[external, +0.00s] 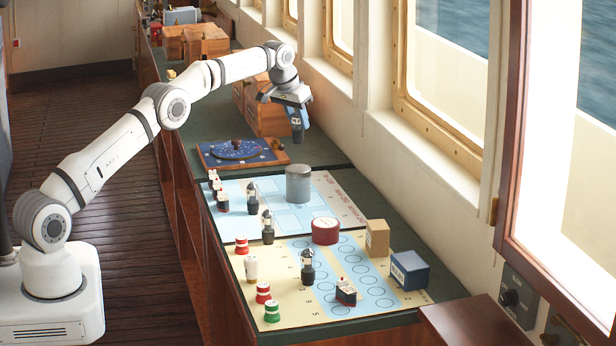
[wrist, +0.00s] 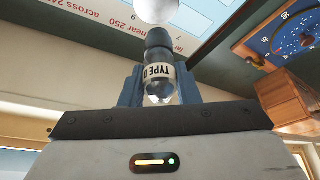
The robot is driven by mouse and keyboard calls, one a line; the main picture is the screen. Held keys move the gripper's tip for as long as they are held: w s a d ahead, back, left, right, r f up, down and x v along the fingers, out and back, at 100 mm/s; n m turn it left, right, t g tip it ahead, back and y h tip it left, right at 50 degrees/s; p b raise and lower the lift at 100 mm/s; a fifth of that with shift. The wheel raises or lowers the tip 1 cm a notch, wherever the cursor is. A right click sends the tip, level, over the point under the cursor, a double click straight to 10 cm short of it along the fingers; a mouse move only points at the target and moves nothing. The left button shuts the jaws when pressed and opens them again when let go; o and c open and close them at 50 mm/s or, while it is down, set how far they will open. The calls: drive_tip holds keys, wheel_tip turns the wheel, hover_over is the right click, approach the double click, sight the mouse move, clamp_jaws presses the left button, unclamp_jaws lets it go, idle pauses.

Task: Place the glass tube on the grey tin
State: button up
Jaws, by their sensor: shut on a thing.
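The glass tube (wrist: 160,72) is between the fingers of my gripper (wrist: 160,90) in the wrist view. It has a dark end, a white band lettered "TYPE D" and a clear rounded end. The external view shows my gripper (external: 297,124) shut on it, in the air over the far part of the counter. The grey tin (external: 298,184) is an upright cylinder on the blue chart, below my gripper and apart from it. A pale round shape, which looks like the tin (wrist: 158,10), shows beyond the tube's dark end at the wrist view's top edge.
A dial board (external: 240,152) lies behind the tin, with wooden boxes (external: 262,105) beyond. A red round tin (external: 325,231), a tan box (external: 377,238), a blue box (external: 410,270) and several small dark-based tubes (external: 307,266) stand nearer. Windows line the right side.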

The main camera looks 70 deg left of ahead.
sight(297, 139)
drive_tip(key=shift+f, duration=3.55)
drive_tip(key=shift+f, duration=0.15)
drive_tip(key=o, duration=1)
drive_tip(key=shift+c, duration=0.2)
drive_tip(key=b+v, duration=0.2)
drive_tip(key=v, duration=1)
drive_tip(key=shift+d, duration=0.1)
